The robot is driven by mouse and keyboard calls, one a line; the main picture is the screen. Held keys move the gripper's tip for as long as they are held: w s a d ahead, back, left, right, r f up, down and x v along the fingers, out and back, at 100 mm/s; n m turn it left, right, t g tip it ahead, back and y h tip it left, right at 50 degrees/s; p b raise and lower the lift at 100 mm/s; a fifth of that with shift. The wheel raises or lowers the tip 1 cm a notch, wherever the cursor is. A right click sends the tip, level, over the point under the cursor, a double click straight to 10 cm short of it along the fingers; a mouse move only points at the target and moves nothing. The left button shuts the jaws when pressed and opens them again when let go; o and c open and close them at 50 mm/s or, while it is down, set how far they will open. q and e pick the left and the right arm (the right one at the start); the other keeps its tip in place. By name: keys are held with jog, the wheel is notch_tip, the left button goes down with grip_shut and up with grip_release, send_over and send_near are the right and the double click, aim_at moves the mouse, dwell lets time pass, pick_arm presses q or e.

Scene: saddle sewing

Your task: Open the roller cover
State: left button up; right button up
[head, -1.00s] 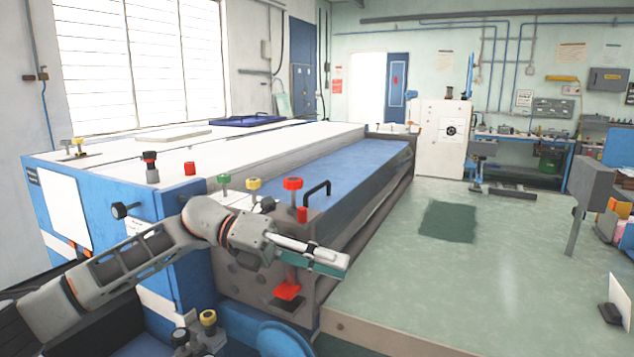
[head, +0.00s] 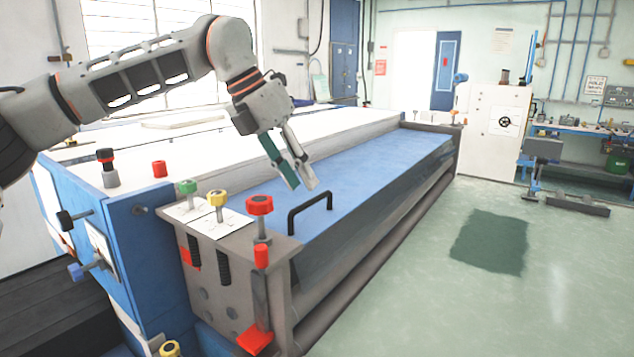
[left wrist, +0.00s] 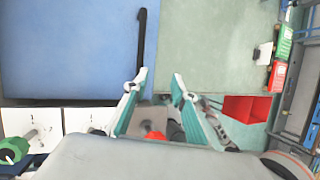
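The roller cover (head: 365,175) is a long blue panel along the top of the machine, lying flat and closed. Its black bar handle (head: 309,200) stands up at the near end; in the left wrist view the handle (left wrist: 141,50) is a dark bar along the blue panel's right edge. My left gripper (head: 302,187) hangs above the cover's near end, just behind and left of the handle, fingers pointing down. Its fingers are apart and empty. In the left wrist view, the gripper (left wrist: 157,73) has the handle's lower end near its left fingertip. My right gripper is not in view.
Green (head: 187,188), yellow (head: 218,200) and red (head: 259,206) knobs stand on the machine's near end plate, close to the handle. Black and red knobs stand to the left. Open green floor (head: 410,300) lies to the right.

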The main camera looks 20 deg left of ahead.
pick_arm(q)
jog(key=shift+n+t+y, duration=0.4)
jog(key=shift+n+y, duration=0.1)
jog(key=shift+w+a+f+p, duration=0.15)
jog(key=shift+w+f, duration=0.55)
jog(key=shift+f, duration=0.3)
jog(key=shift+w+a+f+p, duration=0.1)
jog(key=shift+w+f, duration=0.6)
jog(key=shift+f, duration=0.3)
jog(key=shift+w+a+f+p, duration=0.15)
jog(key=shift+w+f, duration=0.55)
jog(key=shift+f, duration=0.3)
grip_shut()
